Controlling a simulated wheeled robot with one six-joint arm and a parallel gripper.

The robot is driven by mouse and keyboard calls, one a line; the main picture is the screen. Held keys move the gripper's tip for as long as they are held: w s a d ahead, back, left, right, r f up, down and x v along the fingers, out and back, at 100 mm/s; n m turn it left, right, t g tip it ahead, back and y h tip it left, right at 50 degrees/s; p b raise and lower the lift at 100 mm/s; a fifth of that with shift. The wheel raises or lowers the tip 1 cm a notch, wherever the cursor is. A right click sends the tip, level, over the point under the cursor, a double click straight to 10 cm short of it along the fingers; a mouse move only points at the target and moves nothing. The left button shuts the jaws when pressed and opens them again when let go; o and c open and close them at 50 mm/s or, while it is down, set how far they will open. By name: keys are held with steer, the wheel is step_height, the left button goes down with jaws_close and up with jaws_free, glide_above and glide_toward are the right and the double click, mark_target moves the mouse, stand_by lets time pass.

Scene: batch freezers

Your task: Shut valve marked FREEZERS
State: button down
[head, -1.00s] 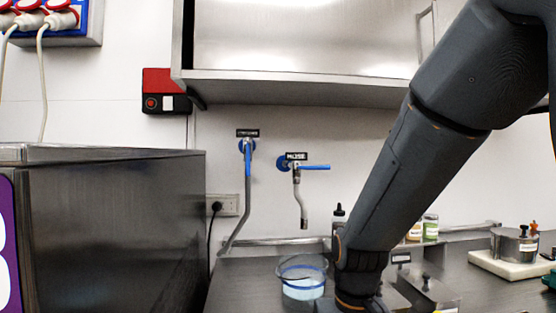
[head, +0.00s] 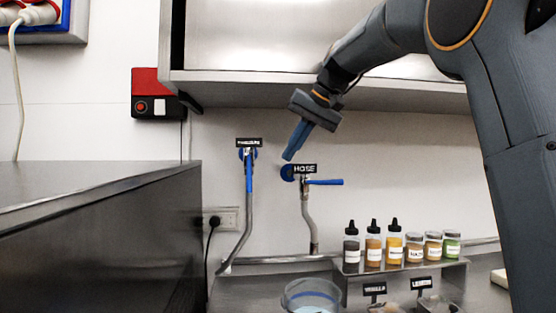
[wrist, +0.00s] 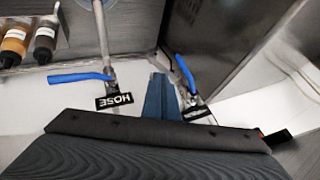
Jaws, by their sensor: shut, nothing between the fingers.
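The FREEZERS valve has a small dark label (head: 249,142), too blurred to read in full, on the wall at left. Its blue handle (head: 249,175) hangs down in line with its pipe. In the wrist view, that handle (wrist: 186,73) is right of my fingers. My gripper (head: 288,157) is shut and empty, its blue fingers pointing down and left. In the head view it appears right of the FREEZERS valve and just above the HOSE valve's blue wall disc. In the wrist view the gripper (wrist: 158,78) lies between the two valves, apart from the FREEZERS handle.
The HOSE valve, labelled (head: 305,169), has its blue handle (head: 325,182) level to the right. A steel cabinet (head: 300,90) overhangs the valves. A dark metal freezer body (head: 110,240) stands at left. Several bottles and jars (head: 395,245) stand on a shelf at right.

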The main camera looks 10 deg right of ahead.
mark_target(249, 173)
steer(key=w+a+f+p, duration=0.3)
steer(key=w+a+f, duration=0.1)
steer(key=a+f, duration=0.3)
steer(key=shift+w+a+p, duration=0.15)
steer(key=shift+a+p, duration=0.15)
steer(key=shift+a+f+b, duration=0.15)
steer(key=shift+b, duration=0.2)
